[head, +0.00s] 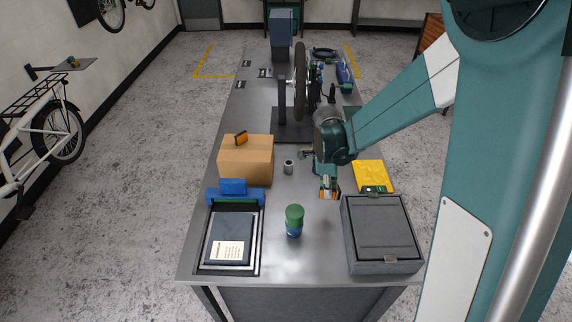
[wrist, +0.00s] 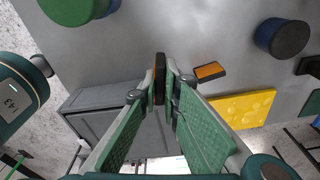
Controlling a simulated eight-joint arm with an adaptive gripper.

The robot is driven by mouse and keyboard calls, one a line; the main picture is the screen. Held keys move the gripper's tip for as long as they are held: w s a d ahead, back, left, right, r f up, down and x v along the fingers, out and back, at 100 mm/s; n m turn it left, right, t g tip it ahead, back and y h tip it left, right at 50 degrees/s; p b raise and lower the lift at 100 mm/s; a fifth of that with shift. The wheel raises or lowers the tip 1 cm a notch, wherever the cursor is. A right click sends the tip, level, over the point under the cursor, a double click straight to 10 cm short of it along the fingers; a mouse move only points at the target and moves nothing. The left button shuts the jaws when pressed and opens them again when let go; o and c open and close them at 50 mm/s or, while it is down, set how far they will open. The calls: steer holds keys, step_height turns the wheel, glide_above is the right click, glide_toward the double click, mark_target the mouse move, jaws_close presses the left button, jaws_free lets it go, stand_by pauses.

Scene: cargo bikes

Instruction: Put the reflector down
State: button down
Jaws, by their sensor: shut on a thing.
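How far the held reflector is above the table I cannot tell. A second orange reflector with a dark rim (wrist: 210,71) shows apart from the fingers, on the grey surface beside the yellow pad. Another orange piece (head: 241,138) stands on top of the cardboard box in the head view.
A wheel stand (head: 290,123) is behind. Bare table lies around the jar.

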steer(key=w+a+r+n+p, duration=0.1)
steer(key=w+a+r+p, duration=0.6)
steer(key=w+a, duration=0.75)
step_height(320, 180, up, 7)
steer(key=n+p, duration=0.1)
steer(key=p, duration=0.2)
glide_above(252, 151)
steer(key=shift+a+r, duration=0.15)
steer(key=shift+a, duration=0.1)
steer(key=shift+f+p, duration=0.55)
steer(key=shift+f, duration=2.6)
steer(key=shift+f+p, duration=0.35)
steer(key=shift+f, duration=1.55)
steer(key=shift+f, duration=0.15)
